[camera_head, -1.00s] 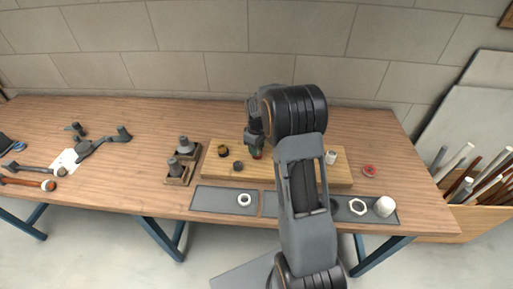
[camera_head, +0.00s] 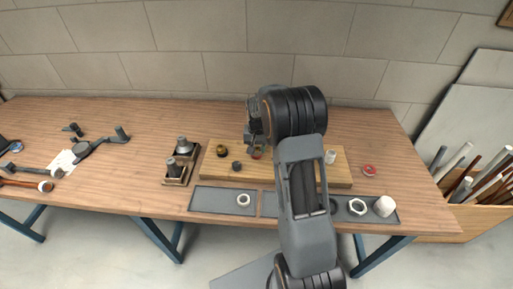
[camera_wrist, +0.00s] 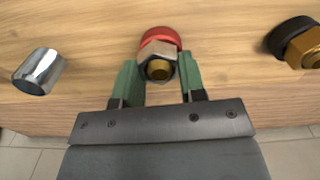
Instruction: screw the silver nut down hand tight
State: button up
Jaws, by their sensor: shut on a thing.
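The silver nut (camera_wrist: 158,50), a hex nut with a brass centre, sits at a red-collared fitting (camera_wrist: 160,34) on the wooden board. My gripper (camera_wrist: 159,70) has its green fingers on both sides of this nut and is shut on it. I cannot tell how far down its thread the nut sits. In the head view my gripper (camera_head: 256,150) is low over the board, and my arm hides part of the area.
On the wooden board (camera_head: 285,172), a chrome cylinder (camera_wrist: 40,71) stands to one side and a black fitting with a brass nut (camera_wrist: 300,42) to the other. Grey mats (camera_head: 217,200) in front hold a white ring (camera_head: 244,200), a pale hex nut (camera_head: 357,207) and a white cap (camera_head: 384,206).

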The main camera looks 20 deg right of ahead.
jog(key=o, duration=1.6)
jog(key=shift+r, duration=0.2)
jog(key=shift+r+p, duration=1.7)
jog(key=shift+r, duration=0.65)
